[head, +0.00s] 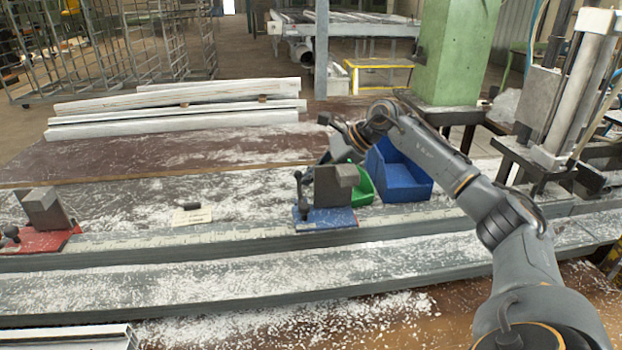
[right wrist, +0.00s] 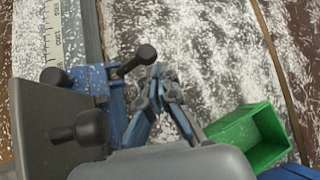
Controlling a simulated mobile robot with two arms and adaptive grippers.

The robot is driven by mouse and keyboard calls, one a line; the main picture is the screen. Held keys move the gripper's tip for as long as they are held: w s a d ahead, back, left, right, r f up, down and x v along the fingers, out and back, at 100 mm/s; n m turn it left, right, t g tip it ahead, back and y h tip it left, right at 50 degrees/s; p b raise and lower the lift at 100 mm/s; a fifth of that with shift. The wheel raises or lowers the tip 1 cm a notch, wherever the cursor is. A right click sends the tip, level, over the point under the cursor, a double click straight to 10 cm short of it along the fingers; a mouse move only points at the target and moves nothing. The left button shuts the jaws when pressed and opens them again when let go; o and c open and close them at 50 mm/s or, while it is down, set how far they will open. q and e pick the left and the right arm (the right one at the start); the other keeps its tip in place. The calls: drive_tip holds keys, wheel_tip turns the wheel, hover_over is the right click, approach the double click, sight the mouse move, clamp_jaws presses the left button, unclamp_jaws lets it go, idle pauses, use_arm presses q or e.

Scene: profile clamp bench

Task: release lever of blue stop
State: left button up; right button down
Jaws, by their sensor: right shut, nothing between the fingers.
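The blue stop (head: 326,219) sits on the bench rail in the middle of the head view, with a grey block (head: 333,185) on it. Its dark lever (head: 299,190) stands at the block's left side. In the right wrist view the blue stop (right wrist: 114,108) is at the left, and a dark lever with a round knob (right wrist: 146,55) points toward the fingertips. My right gripper (right wrist: 160,74) is shut and empty, its tips just beside that knob; contact cannot be told. In the head view the block partly hides this gripper. My left gripper is not in view.
A green bin (head: 366,186) and a blue bin (head: 404,177) stand right of the stop, close to my right arm. A red stop (head: 40,240) with a grey block is at the far left. White profiles (head: 180,108) lie at the back. Pale shavings cover the bench.

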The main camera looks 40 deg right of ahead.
idle(0.4)
drive_tip(key=v, duration=1.2)
drive_tip(key=shift+r, duration=0.1)
